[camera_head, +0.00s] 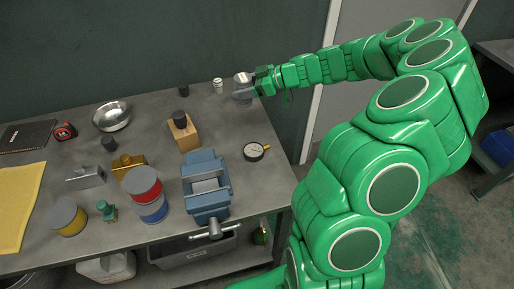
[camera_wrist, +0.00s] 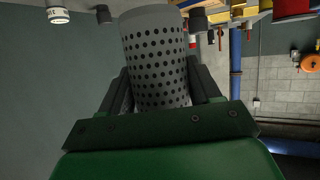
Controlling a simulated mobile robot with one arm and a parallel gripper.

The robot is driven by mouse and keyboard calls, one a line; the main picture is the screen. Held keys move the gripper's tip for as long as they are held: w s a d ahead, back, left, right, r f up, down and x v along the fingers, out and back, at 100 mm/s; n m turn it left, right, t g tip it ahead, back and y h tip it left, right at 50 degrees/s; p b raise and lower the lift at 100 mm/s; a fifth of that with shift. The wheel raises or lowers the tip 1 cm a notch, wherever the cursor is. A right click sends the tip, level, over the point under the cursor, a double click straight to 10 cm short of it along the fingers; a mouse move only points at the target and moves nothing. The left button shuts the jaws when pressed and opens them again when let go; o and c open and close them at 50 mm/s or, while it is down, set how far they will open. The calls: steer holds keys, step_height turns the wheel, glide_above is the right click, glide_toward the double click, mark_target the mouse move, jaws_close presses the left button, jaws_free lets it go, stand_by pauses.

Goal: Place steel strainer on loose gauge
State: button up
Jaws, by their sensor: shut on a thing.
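My gripper (camera_head: 256,83) is at the back right of the workbench in the head view, shut on the steel strainer (camera_head: 242,87). In the wrist view the strainer (camera_wrist: 159,62) is a grey perforated cylinder between the two fingers. The loose gauge (camera_head: 254,152) lies on the bench near its right edge, a round white dial in a dark case with a brass stem. The strainer is behind the gauge and apart from it. The gap between strainer and bench top is hard to judge.
A small white cylinder (camera_head: 218,86) stands near the strainer. Bench around the gauge is clear.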

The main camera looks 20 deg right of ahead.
steer(key=s+d+f, duration=0.1)
steer(key=s, duration=1)
glide_above(257, 149)
steer(key=shift+m+t, duration=0.3)
steer(key=shift+m, duration=0.1)
steer(key=shift+w+f, duration=0.1)
steer(key=shift+f, duration=3.95)
steer(key=shift+f, duration=0.15)
steer(key=o, duration=1.2)
